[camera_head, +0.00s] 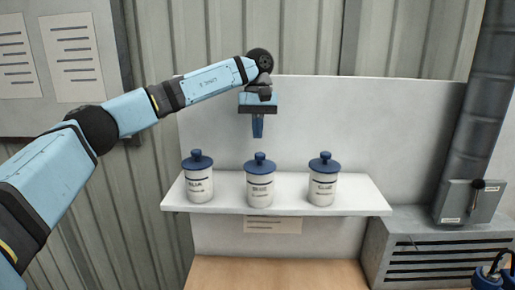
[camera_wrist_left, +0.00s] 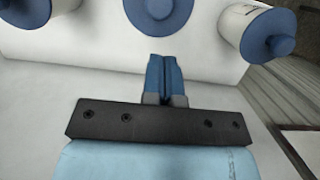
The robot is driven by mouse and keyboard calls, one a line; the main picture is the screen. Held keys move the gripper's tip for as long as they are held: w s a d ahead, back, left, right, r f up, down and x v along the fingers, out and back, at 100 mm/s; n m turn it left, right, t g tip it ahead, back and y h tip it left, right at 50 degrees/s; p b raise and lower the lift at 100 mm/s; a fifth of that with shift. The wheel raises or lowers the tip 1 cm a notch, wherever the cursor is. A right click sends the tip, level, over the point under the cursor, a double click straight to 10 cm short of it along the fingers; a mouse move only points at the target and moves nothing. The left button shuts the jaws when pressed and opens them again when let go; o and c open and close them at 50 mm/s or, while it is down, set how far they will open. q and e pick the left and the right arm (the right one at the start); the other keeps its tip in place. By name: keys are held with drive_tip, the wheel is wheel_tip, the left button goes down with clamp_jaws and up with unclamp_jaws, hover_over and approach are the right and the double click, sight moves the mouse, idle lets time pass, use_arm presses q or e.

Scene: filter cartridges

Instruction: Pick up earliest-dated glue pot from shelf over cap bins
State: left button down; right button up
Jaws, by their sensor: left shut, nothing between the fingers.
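Three white glue pots with blue knobbed lids stand upright in a row on a white shelf (camera_head: 225,207): the left pot (camera_head: 199,185), the middle pot (camera_head: 260,188) and the right pot (camera_head: 323,186). Each has dark print on its front; the dates are too small to read. My left gripper (camera_head: 257,136) points down above the middle pot, apart from it, with its blue fingers shut and empty. In the left wrist view the shut fingers (camera_wrist_left: 167,62) show just short of a blue lid (camera_wrist_left: 158,10). Two other lids show to either side.
A paper label (camera_head: 272,225) hangs under the shelf, above a wooden surface (camera_head: 280,272). A grey vented box (camera_head: 440,255) and a dark pipe (camera_head: 482,100) stand at the right. Gaps separate the pots, and the shelf's right end is clear.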

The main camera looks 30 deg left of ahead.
use_arm(q)
drive_tip(key=d+v, duration=0.1)
drive_tip(key=v, duration=0.7)
drive_tip(key=shift+a+r+p, duration=0.35)
drive_tip(key=shift+a+p, duration=0.1)
drive_tip(key=shift+a, duration=0.05)
drive_tip(key=shift+w, duration=0.1)
